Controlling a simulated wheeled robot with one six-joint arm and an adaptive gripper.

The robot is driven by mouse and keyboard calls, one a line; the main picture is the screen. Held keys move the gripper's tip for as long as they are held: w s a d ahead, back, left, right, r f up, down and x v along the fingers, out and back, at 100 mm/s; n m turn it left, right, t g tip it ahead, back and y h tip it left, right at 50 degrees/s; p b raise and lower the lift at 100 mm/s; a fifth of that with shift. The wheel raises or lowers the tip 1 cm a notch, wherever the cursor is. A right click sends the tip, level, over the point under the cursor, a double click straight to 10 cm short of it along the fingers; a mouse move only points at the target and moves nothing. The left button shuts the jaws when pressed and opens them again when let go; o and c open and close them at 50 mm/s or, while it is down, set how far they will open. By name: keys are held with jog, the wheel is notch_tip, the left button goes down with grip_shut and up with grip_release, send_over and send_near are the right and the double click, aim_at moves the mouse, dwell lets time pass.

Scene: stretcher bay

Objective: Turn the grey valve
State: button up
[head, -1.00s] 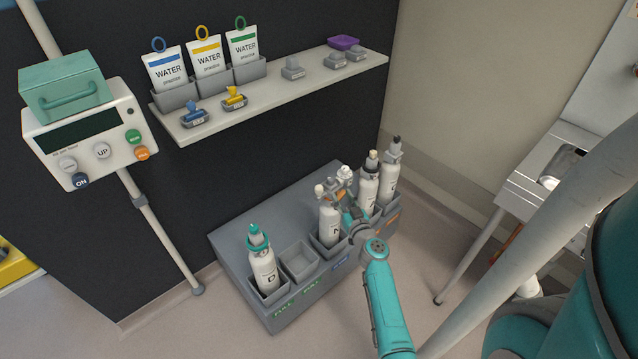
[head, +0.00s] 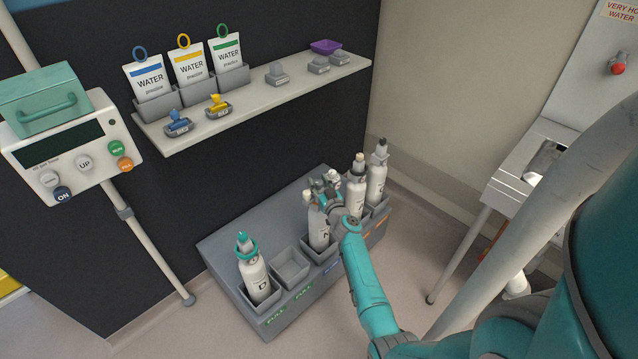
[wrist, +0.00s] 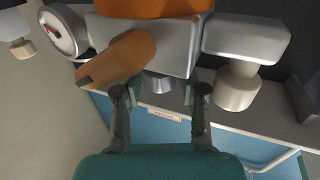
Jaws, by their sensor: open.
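My gripper (head: 326,190) is at the top of a white cylinder (head: 317,228) in the grey rack (head: 225,255), partly covering its fittings. In the wrist view my gripper (wrist: 160,93) is open, its two fingers apart below a grey metal valve body (wrist: 172,45). A short metal stub (wrist: 158,84) shows between the fingers; I cannot tell whether they touch it. An orange lever (wrist: 122,60) lies across the body, close to the left finger. A round gauge (wrist: 62,32) is at the left and a cream knob (wrist: 236,88) at the right. Which part turns is unclear.
A teal-collared cylinder (head: 254,275) stands left in the rack, beside an empty slot (head: 290,268). A cream-topped cylinder (head: 356,190) and a dark-topped cylinder (head: 377,175) stand close on the right. A shelf (head: 250,95) overhangs behind. A steel sink unit (head: 515,185) is right.

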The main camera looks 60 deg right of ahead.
grip_shut()
jog(key=shift+s+n+y, duration=0.1)
jog(key=shift+n+y, duration=0.2)
jog(key=shift+y, duration=0.1)
jog(key=n+t+y, duration=0.1)
jog(key=n+y, duration=0.1)
jog(key=y, duration=0.1)
jog(key=n+t+y, duration=0.1)
jog(key=n+y, duration=0.1)
jog(key=y, duration=0.1)
jog(key=shift+d+t, duration=0.15)
jog(key=shift+t, duration=0.25)
jog(key=n+y, duration=0.2)
jog(key=y, duration=0.2)
jog(key=n+y, duration=0.3)
jog(key=y, duration=0.1)
jog(key=shift+n+g+y, duration=0.3)
jog(key=shift+n+y, duration=0.4)
jog(key=shift+y, duration=0.2)
grip_release()
